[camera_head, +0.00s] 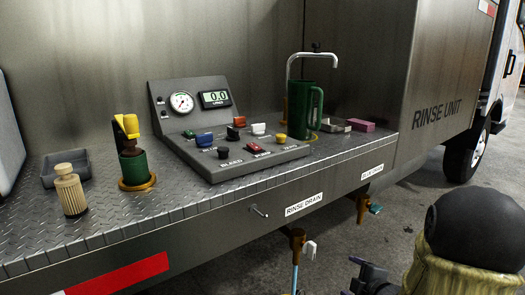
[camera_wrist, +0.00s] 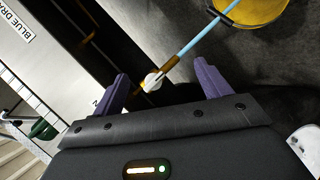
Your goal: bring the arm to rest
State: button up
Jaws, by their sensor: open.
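My gripper (camera_wrist: 163,80) is open in the wrist view, its two purple fingers apart with nothing held between them. It also shows at the bottom edge of the head view (camera_head: 354,278), low in front of the truck and right of the rinse drain valve (camera_head: 298,242). That valve is brass with a white handle, and a light blue hose hangs from it. In the wrist view the white handle (camera_wrist: 153,82) appears between and beyond the fingers; I cannot tell the exact gap. Part of my arm (camera_head: 475,235) shows at the lower right of the head view.
A second brass valve (camera_head: 363,207) with a teal handle hangs under the deck edge. The deck carries a control panel (camera_head: 235,165), a green mug (camera_head: 300,110), a tap (camera_head: 290,66) and a wooden bottle (camera_head: 70,190). Floor (camera_head: 335,245) lies open before the truck.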

jog(key=s+a+r+m+g+h+p, duration=0.25)
jog(key=s+a+m+g, duration=0.25)
jog(key=s+m, duration=0.35)
jog(key=s+a+r+m+g+h+p, duration=0.1)
jog(key=s+a+r+m+g+p, duration=0.3)
jog(key=s+m, duration=0.5)
notch_tip(320, 180, up, 36)
jog(key=n+p, duration=0.1)
jog(key=p, duration=3.5)
jog(key=shift+s, duration=0.2)
jog(key=shift+y, duration=0.25)
